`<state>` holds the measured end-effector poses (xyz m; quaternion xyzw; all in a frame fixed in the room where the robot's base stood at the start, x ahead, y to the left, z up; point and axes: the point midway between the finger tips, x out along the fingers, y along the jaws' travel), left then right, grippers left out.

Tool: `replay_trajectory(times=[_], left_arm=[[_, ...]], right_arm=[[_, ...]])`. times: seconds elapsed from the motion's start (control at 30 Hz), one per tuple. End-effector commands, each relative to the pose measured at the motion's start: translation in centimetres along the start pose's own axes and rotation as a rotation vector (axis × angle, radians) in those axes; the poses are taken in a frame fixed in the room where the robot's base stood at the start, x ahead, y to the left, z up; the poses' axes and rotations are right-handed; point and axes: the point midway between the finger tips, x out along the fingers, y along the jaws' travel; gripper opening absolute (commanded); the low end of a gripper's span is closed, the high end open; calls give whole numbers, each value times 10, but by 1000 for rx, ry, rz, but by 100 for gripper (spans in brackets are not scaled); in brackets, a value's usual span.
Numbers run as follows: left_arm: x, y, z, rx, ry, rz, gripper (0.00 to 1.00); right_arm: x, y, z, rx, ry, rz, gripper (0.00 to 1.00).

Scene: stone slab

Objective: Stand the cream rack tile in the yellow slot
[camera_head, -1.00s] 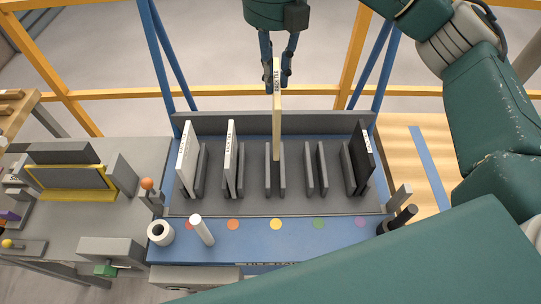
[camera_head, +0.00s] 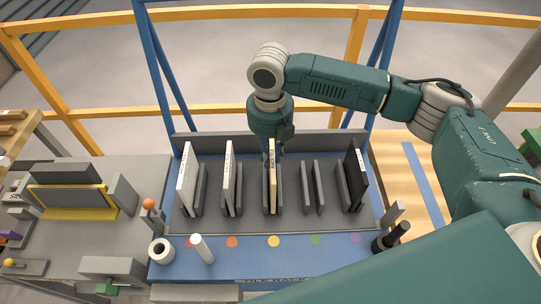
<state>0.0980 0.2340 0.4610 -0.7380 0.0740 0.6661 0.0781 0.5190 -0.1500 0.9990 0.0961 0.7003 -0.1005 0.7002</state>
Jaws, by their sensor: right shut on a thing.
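The cream rack tile (camera_head: 272,188) stands upright between the grey dividers of the middle slot, in line with the yellow dot (camera_head: 274,241) on the blue front ledge. My right gripper (camera_head: 272,156) points down from above and is shut on the tile's upper part. The gripper body partly hides the fingers and the tile's top. Whether the tile's bottom edge touches the slot floor I cannot tell. My left gripper is not in view.
Two white tiles (camera_head: 188,178) (camera_head: 229,177) stand in slots to the left, and a black tile (camera_head: 355,179) in the far-right slot. The slot by the green dot (camera_head: 315,239) is empty. A white roll (camera_head: 161,251) and a white cylinder (camera_head: 202,248) stand at the front left.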

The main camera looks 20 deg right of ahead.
Motion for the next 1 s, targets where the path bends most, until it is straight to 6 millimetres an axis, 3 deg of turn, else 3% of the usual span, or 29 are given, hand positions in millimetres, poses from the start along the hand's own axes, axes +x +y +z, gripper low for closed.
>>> replay_trajectory(times=[0.17,0.47,0.5,0.6,1.0], left_arm=[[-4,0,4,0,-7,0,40],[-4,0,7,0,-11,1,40],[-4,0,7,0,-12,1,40],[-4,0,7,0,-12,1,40],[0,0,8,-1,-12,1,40]], right_arm=[[14,0,0,0,-2,1,0],[16,1,0,0,-2,2,0],[17,0,0,0,-1,1,19],[17,0,0,0,-1,1,36],[9,1,1,0,-4,2,36]])
